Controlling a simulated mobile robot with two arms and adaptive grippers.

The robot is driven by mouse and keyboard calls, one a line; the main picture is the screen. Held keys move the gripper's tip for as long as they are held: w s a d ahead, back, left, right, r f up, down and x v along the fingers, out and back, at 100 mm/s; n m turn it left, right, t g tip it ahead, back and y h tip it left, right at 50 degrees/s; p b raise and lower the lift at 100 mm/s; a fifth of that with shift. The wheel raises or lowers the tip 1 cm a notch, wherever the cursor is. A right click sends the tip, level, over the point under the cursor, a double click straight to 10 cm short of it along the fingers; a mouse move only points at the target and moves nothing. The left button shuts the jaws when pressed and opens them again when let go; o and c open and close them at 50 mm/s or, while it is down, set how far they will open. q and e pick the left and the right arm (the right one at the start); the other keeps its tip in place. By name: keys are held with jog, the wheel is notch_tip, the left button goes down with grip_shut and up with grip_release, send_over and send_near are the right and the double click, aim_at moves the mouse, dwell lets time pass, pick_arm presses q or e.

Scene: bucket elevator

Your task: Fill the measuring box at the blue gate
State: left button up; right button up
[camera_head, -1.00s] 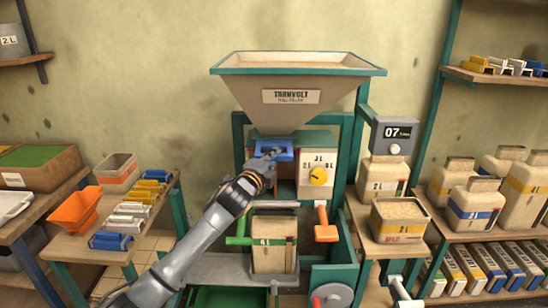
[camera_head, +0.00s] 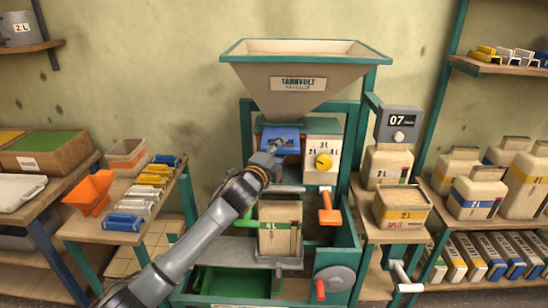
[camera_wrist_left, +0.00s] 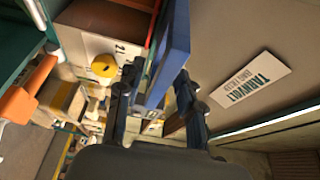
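The blue gate (camera_head: 281,133) sits under the hopper (camera_head: 300,95) of the machine, and its blue plate (camera_wrist_left: 176,42) shows in the left wrist view. My left gripper (camera_head: 277,147) is at the front of the gate. In the left wrist view its fingers (camera_wrist_left: 157,85) stand apart on either side of the blue part, with a visible gap; contact is not clear. A tan box with a green band (camera_head: 279,232), seemingly the measuring box, stands upright in the machine below the gate. Its inside is hidden. My right gripper is not in view.
A yellow dial (camera_head: 323,161) is right of the gate. An orange handle (camera_head: 329,211) and a green handle (camera_head: 240,227) flank the box. A red-handled crank wheel (camera_head: 334,281) is low at right. Side tables hold an orange funnel (camera_head: 91,193) and a filled box (camera_head: 401,207).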

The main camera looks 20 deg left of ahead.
pick_arm(q)
jog(key=s+a, duration=0.1)
jog(key=s, duration=1)
jog(key=shift+s+a, duration=0.2)
jog(key=shift+s, duration=0.15)
